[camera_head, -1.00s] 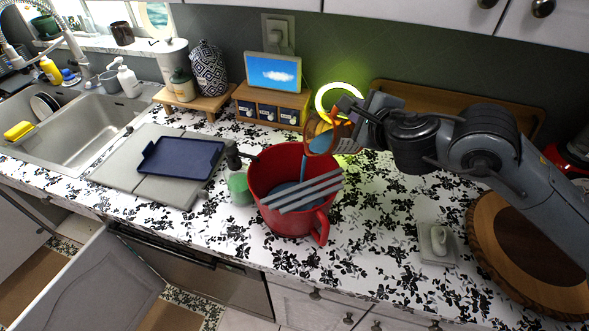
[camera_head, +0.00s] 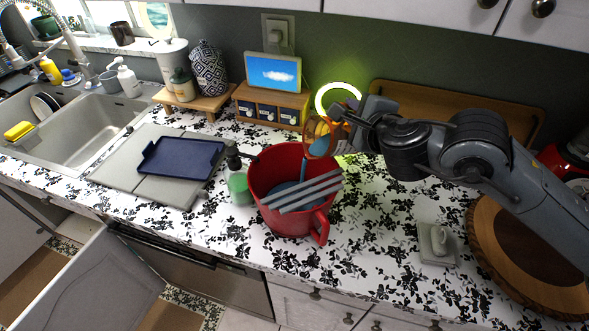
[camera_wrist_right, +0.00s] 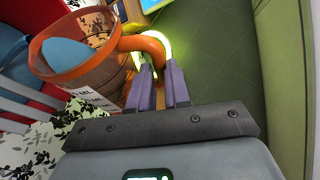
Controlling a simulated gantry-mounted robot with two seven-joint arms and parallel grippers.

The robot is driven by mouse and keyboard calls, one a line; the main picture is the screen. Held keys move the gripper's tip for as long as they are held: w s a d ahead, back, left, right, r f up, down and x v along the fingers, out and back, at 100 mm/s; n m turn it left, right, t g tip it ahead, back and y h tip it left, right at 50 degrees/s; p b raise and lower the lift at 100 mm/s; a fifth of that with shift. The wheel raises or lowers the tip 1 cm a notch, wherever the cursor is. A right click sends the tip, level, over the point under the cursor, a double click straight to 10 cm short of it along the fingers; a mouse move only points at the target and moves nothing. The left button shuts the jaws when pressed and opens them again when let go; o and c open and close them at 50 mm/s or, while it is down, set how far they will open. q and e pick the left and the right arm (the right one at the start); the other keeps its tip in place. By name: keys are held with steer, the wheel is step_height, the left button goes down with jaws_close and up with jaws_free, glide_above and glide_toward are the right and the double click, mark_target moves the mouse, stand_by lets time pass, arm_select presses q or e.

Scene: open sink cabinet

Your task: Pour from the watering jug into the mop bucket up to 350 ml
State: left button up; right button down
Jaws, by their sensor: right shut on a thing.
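The red mop bucket (camera_head: 262,195) stands on the counter with grey slats across part of its top and blue liquid inside. The orange, see-through watering jug (camera_head: 313,128) is tilted over the bucket's far right rim. A thin blue stream runs from its mouth into the bucket. My right gripper (camera_head: 345,112) is shut on the jug's handle. In the right wrist view, the jug (camera_wrist_right: 75,72) shows blue liquid at its mouth, and the fingers (camera_wrist_right: 160,88) close around the orange handle. The bucket's level mark cannot be read. My left gripper is out of view.
A green soap bottle (camera_head: 238,185) stands close to the bucket's left side. A glowing ring lamp (camera_head: 338,88) and a wooden drawer box with a screen (camera_head: 272,72) stand behind. A blue tray (camera_head: 180,158) lies left.

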steer(key=shift+s+a+n, duration=0.2)
steer(key=shift+a+n, duration=0.1)
steer(key=shift+s+a+r, duration=0.25)
steer(key=shift+s+a, duration=0.1)
steer(key=shift+a, duration=0.25)
stand_by(0.8)
steer(key=shift+d, duration=0.15)
steer(key=w+d+m, duration=0.1)
steer(key=d+m+g+y, duration=0.1)
steer(key=w+d+m, duration=0.1)
steer(key=d, duration=0.1)
steer(key=shift+w, duration=0.3)
steer(key=shift+r, duration=0.1)
steer(key=shift+w+d+r+m+g+y, duration=0.15)
steer(key=shift+d+r+m+g+y, duration=0.15)
steer(key=shift+y, duration=0.1)
steer(key=w+d+f+m+g+y, duration=0.2)
steer(key=w+d+f+m+y, duration=0.2)
steer(key=d+f+m, duration=0.1)
steer(key=shift+d+f+m, duration=0.4)
steer(key=shift+d+f, duration=0.2)
steer(key=shift+f, duration=0.2)
